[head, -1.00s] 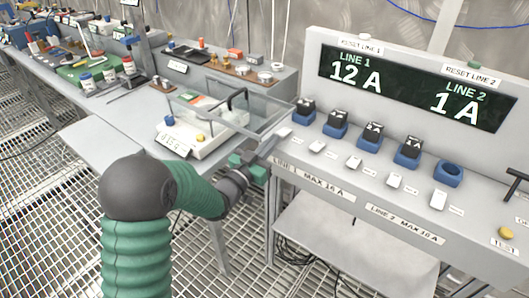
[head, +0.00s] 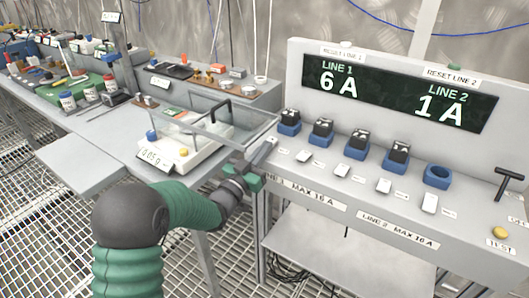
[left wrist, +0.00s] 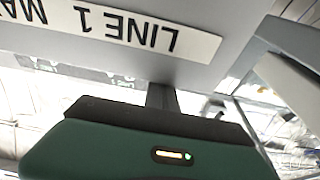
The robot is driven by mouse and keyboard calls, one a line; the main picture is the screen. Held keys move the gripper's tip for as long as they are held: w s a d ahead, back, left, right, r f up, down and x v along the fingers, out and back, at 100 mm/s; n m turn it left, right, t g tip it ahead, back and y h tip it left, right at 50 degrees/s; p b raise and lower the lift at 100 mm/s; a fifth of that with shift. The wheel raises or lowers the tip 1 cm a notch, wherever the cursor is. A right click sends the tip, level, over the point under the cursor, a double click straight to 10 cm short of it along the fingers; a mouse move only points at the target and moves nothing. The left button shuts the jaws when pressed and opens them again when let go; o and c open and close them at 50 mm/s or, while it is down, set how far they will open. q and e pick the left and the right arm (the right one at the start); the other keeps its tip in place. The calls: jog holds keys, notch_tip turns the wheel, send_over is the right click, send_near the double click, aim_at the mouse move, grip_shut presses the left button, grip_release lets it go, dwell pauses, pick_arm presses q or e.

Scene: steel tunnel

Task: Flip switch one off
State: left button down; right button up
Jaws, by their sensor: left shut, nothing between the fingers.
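Switch one, the leftmost of the row of small white switches, is at the left end of the grey panel (head: 330,200); my fingers largely cover it, so its position cannot be told. My left gripper (head: 264,149) is shut and empty, its fingertips at that end of the panel; contact is unclear. In the left wrist view the green gripper body and a dark finger (left wrist: 161,97) show below the upside-down LINE 1 label (left wrist: 140,28); no switch shows there. The display (head: 395,95) reads LINE 1 6 A and LINE 2 1 A. My right gripper is not in view.
Other white switches (head: 341,170) run to the right. Behind them, blue sockets hold black blocks (head: 358,138); the rightmost socket (head: 437,176) is empty. A yellow TEST button (head: 500,232) and black T-handle (head: 509,180) stand right. A clear-lidded scale (head: 185,152) stands left of the gripper.

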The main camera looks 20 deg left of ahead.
pick_arm(q)
jog(key=p+v, duration=0.1)
jog(key=v, duration=1.6)
jog(key=shift+p, duration=0.35)
jog(key=shift+w+d+f, duration=0.1)
jog(key=shift+w+f, duration=0.05)
notch_tip(320, 180, down, 11)
jog(key=s+n+g+y, duration=0.1)
jog(key=g+y, duration=0.4)
jog(key=g, duration=0.4)
jog(key=s+d+f+n+g, duration=0.1)
jog(key=s+d+f+g, duration=0.2)
jog(key=s, duration=0.5)
jog(key=s+d+f+n+g, duration=0.1)
jog(key=s+d+f+g, duration=0.1)
jog(key=s+g, duration=0.45)
notch_tip(320, 180, up, 25)
jog(key=s+t+p, duration=0.1)
jog(key=p, duration=2.4)
jog(key=shift+s, duration=0.4)
